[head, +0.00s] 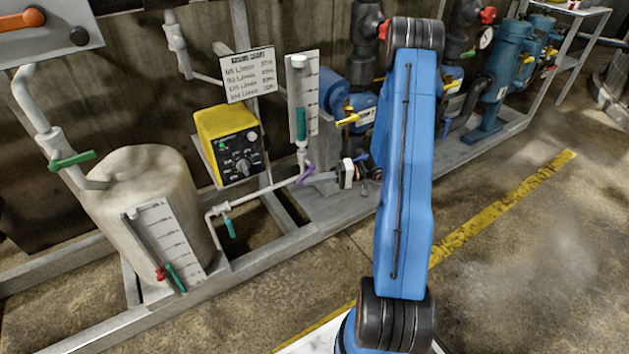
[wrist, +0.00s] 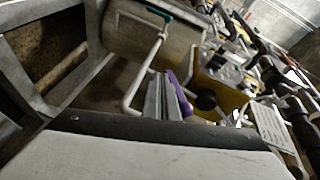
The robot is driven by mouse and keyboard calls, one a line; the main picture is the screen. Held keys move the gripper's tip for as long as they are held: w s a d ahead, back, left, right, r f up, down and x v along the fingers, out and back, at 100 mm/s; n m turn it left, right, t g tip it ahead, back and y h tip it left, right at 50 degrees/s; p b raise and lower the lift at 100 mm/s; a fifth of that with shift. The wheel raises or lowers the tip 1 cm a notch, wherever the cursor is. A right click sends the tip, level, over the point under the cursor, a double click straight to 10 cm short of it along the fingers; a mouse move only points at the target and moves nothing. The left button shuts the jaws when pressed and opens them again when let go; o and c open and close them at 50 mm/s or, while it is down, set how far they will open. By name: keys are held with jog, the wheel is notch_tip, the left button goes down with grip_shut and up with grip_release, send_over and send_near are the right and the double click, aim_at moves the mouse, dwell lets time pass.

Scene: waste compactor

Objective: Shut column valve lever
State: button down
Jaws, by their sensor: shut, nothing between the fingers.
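The column (head: 303,100) is a clear upright gauge with green fluid and a scale, in the middle of the head view. A purple lever (head: 304,173) sits at its foot, where the white pipe bends; I take it as the column valve lever. It slants in the picture. My gripper (head: 316,179) is at the end of my blue arm, just right of and below the lever. In the wrist view the purple lever (wrist: 178,92) lies right beside my gripper's grey fingers (wrist: 164,97), which are shut and empty. I cannot tell if they touch it.
A yellow pump (head: 228,145) stands left of the column. A whitish tank (head: 145,200) with a green handle (head: 72,160) is further left. A teal lever (head: 229,227) hangs from the pipe. Blue pumps (head: 350,105) stand behind my arm. Floor at right is clear.

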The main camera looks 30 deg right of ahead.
jog(key=shift+a+r, duration=0.2)
jog(key=shift+a, duration=0.25)
jog(key=shift+a+r, duration=0.2)
jog(key=shift+a, duration=0.35)
dwell(1.1)
